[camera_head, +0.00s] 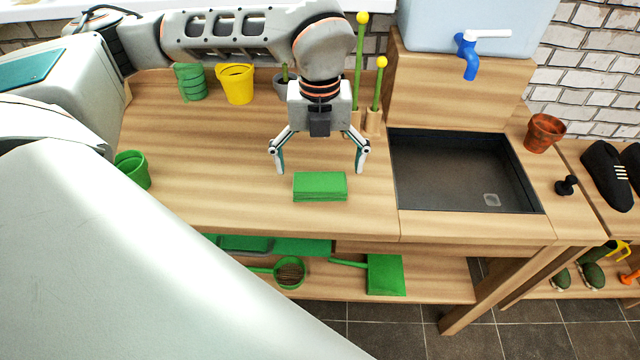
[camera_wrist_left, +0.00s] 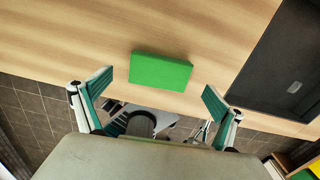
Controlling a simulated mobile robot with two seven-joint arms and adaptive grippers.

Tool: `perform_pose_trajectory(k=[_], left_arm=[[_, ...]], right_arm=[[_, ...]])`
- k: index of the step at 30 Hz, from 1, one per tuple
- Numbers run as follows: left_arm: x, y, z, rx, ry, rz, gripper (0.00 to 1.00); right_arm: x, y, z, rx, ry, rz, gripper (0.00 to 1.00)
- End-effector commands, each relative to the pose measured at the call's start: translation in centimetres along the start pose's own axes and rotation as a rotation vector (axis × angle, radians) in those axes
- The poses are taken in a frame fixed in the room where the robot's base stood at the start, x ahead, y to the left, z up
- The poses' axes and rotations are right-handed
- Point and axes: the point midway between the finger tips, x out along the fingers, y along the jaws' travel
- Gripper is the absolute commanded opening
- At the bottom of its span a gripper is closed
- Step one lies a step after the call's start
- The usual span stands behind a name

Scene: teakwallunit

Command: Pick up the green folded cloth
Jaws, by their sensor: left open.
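The green folded cloth (camera_head: 320,187) lies flat on the wooden worktop, close to its front edge and left of the sink. My left gripper (camera_head: 319,168) is open and empty above the worktop, its two fingers spread wide. In the head view the cloth shows just below and between the fingertips, with nothing touching it that I can see. In the left wrist view the cloth (camera_wrist_left: 160,71) lies ahead, between and beyond the open fingers (camera_wrist_left: 157,85). My right gripper is in neither view.
A dark sink (camera_head: 460,170) is set into the worktop at right. A green cup (camera_head: 132,170) stands at left. A lower shelf (camera_head: 435,281) holds green tools. Worktop around the cloth is clear.

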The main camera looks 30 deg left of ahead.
Motion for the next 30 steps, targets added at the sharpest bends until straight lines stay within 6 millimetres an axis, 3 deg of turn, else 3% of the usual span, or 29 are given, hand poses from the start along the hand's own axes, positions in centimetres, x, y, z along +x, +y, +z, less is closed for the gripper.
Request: perform_pose_trajectory(k=[6, 16, 20, 21, 30], left_arm=[[3.1, 0.0, -0.2, 0.002, 0.003, 0.002, 0.96], [3.7, -0.1, -0.2, 0.002, 0.002, 0.000, 0.96], [3.7, -0.1, -0.2, 0.002, 0.002, 0.000, 0.62], [3.7, -0.1, -0.2, 0.002, 0.002, 0.000, 0.58], [3.7, -0.1, -0.2, 0.002, 0.002, 0.000, 0.58]], right_arm=[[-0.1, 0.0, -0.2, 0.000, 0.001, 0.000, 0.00], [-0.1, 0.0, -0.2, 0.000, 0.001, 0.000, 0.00], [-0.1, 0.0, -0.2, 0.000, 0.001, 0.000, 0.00], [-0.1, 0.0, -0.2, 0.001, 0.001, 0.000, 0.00], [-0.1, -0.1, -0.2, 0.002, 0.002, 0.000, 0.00]])
